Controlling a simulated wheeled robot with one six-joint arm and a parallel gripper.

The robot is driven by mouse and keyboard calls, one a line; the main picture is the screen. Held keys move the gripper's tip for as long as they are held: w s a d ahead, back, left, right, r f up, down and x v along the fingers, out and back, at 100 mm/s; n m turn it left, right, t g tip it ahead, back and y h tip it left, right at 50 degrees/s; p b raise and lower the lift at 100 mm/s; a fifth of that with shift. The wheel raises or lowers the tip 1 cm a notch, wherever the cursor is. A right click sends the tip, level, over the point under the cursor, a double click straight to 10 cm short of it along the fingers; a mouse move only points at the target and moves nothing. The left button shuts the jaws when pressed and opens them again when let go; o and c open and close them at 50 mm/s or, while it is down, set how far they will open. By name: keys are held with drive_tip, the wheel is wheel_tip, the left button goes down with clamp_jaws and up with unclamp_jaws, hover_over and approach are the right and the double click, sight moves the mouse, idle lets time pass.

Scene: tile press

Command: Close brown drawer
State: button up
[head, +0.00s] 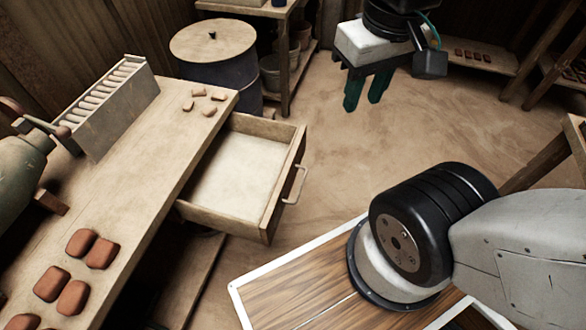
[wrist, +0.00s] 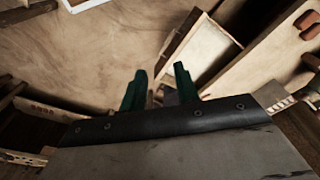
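The brown wooden drawer (head: 287,184) is pulled out from under the workbench, and its pale inside shows empty. Its metal handle (head: 296,184) is on the front panel, facing right. The drawer also shows in the wrist view (wrist: 204,47), beyond my fingers. My gripper (head: 366,100) hangs at the upper right of the drawer in the head view, apart from it. Its two green fingers point down with a gap between them and nothing held. They also show in the wrist view (wrist: 160,74).
The workbench (head: 150,165) carries reddish tiles (head: 82,242), small pieces (head: 209,111) and a rack of tiles (head: 103,96). A round-lidded barrel (head: 213,42) stands behind it. A shelf (head: 297,60) is at the back. The floor (head: 350,150) right of the drawer is clear.

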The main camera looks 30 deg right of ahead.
drive_tip(key=w+d+f+m+g, duration=0.1)
drive_tip(key=f, duration=0.1)
drive_tip(key=w+d+f+m+g+y, duration=0.1)
drive_tip(key=d+f, duration=0.1)
drive_tip(key=w+d+f+m+g, duration=0.1)
drive_tip(key=f+g, duration=0.1)
drive_tip(key=shift+w+d+f+m+y, duration=0.3)
drive_tip(key=shift+w+f+y, duration=0.05)
drive_tip(key=shift+w+y, duration=0.05)
clamp_jaws()
drive_tip(key=w+d+f+m+y, duration=0.3)
drive_tip(key=f+m+y, duration=0.1)
drive_tip(key=f, duration=0.2)
drive_tip(key=w+d+f+m+y, duration=0.2)
drive_tip(key=w+f+m+y, duration=0.15)
drive_tip(key=f, duration=0.35)
drive_tip(key=m+t+y, duration=0.4)
drive_tip(key=m+t, duration=1.2)
approach(305, 130)
drive_tip(key=shift+h, duration=0.25)
drive_tip(key=x, duration=0.7)
drive_tip(key=shift+d, duration=0.1)
